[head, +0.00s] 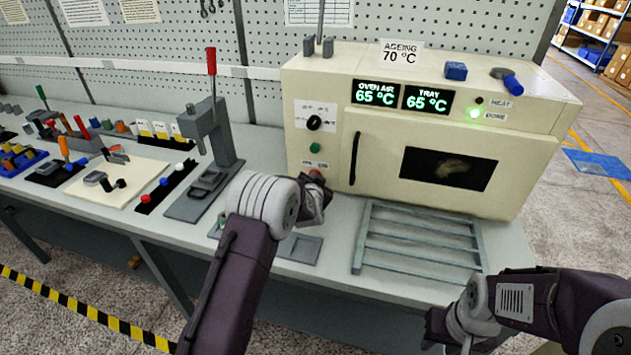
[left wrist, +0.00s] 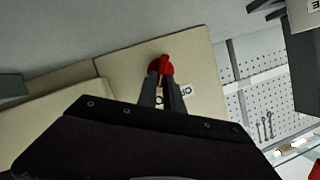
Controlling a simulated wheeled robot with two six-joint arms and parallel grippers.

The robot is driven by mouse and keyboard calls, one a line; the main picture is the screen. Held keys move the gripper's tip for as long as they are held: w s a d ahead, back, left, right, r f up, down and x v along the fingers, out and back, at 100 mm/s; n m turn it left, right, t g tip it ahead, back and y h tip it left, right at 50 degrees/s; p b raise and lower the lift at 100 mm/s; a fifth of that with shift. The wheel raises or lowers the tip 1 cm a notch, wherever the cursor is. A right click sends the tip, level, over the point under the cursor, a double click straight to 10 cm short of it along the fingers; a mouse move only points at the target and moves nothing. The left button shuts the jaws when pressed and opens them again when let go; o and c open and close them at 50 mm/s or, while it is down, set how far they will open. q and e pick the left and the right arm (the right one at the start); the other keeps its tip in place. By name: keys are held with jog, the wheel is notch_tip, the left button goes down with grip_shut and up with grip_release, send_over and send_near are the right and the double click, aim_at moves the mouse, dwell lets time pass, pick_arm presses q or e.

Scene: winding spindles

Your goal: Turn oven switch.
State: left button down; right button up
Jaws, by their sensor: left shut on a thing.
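The cream oven (head: 350,70) stands on the bench with its dark window and black handle in front. Its displays read OVEN AIR 65 °C and TRAY 65 °C. A red switch (left wrist: 166,64) sits low on its front panel. In the head view my left gripper (head: 320,190) is at the panel and mostly covers the switch. In the left wrist view its two fingers (left wrist: 161,84) are closed around the red switch. A black dial (head: 314,123) and a green button (head: 315,147) are above it. My right gripper (head: 432,328) is low right, its fingers dark and unclear.
A grey wire rack (head: 418,238) lies on the bench before the oven. A lever press (head: 208,140) stands to the left, with trays and tools beyond. A lit green lamp (head: 474,114) is beside the DONE label. A blue block (head: 456,71) rests on the oven.

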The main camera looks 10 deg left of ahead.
pick_arm(q)
jog(key=n+b, duration=0.1)
jog(key=n+h+b, duration=0.1)
jog(key=b, duration=0.1)
jog(key=shift+a+f, duration=0.1)
jog(key=shift+a, duration=0.25)
jog(key=shift+a+n+h+b, duration=0.1)
jog(key=shift+n+h+b, duration=0.3)
jog(key=shift+h, duration=0.1)
jog(key=shift+r+n+g, duration=0.2)
jog(key=shift+n+g, duration=0.1)
jog(key=shift+a+r+n+h+p, duration=0.1)
jog(key=shift+a+n+h+p, duration=0.05)
jog(key=shift+n+h+p, duration=0.2)
jog(key=n+h+p, duration=0.1)
jog(key=p, duration=0.1)
jog(key=n+h+p, duration=0.1)
jog(key=p, duration=0.2)
jog(key=shift+a+r+n, duration=0.1)
jog(key=shift+a+n, duration=0.25)
jog(key=shift+a+f+n+h+p, duration=0.25)
jog(key=shift+n+h+p, duration=0.65)
jog(key=shift+p, duration=0.55)
jog(key=c, duration=1.5)
grip_release()
jog(key=shift+f, duration=0.1)
